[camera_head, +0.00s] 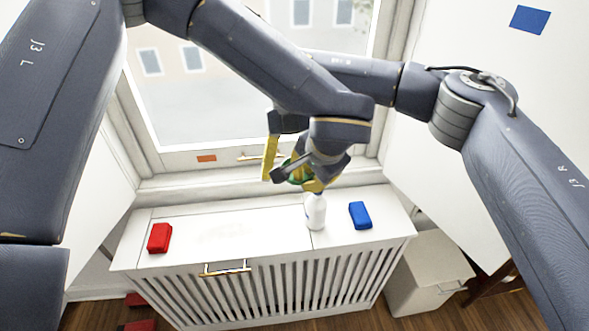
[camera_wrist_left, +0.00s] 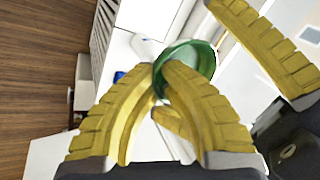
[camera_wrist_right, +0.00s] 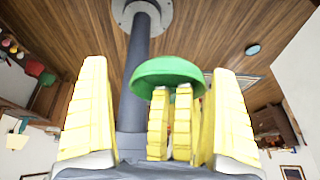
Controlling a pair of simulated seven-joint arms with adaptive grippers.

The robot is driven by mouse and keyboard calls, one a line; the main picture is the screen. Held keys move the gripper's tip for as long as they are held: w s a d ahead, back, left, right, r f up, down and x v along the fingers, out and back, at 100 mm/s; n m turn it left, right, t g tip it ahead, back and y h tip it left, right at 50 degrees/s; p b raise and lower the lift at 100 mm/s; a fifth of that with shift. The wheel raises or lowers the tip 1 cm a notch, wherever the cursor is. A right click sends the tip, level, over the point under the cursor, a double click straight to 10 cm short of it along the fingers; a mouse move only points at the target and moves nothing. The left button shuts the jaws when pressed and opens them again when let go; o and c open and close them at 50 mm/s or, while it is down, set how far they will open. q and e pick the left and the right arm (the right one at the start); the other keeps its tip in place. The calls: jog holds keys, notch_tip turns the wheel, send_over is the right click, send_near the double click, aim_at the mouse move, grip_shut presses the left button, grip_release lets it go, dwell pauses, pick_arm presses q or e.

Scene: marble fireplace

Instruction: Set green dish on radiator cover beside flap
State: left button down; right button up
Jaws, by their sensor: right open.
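The green dish (camera_head: 296,174) is a small round bowl held in the air above the back of the white radiator cover (camera_head: 335,245). My left gripper (camera_wrist_left: 162,72) is shut on the dish's rim. The dish also shows in the left wrist view (camera_wrist_left: 196,58) and the right wrist view (camera_wrist_right: 168,73). My right gripper (camera_wrist_right: 162,95) is open, its fingers spread on both sides of the left gripper's fingers. In the head view the two grippers overlap and partly hide the dish. The flap (camera_head: 230,234) appears to be the seamed panel in the cover's top, with a handle (camera_head: 226,267) at its front.
A red block (camera_head: 159,238) sits on the left of the cover top. A white bottle (camera_head: 315,212) and a blue block (camera_head: 360,215) stand on the right part. The window (camera_head: 230,90) is behind. A white cabinet (camera_head: 428,275) stands right of the cover.

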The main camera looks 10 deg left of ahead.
jog(key=shift+s+a, duration=0.1)
jog(key=shift+s, duration=0.05)
jog(key=c, duration=1.3)
jog(key=o, duration=1.3)
jog(key=shift+c, duration=0.2)
jog(key=shift+o, duration=0.2)
jog(key=shift+r, duration=0.1)
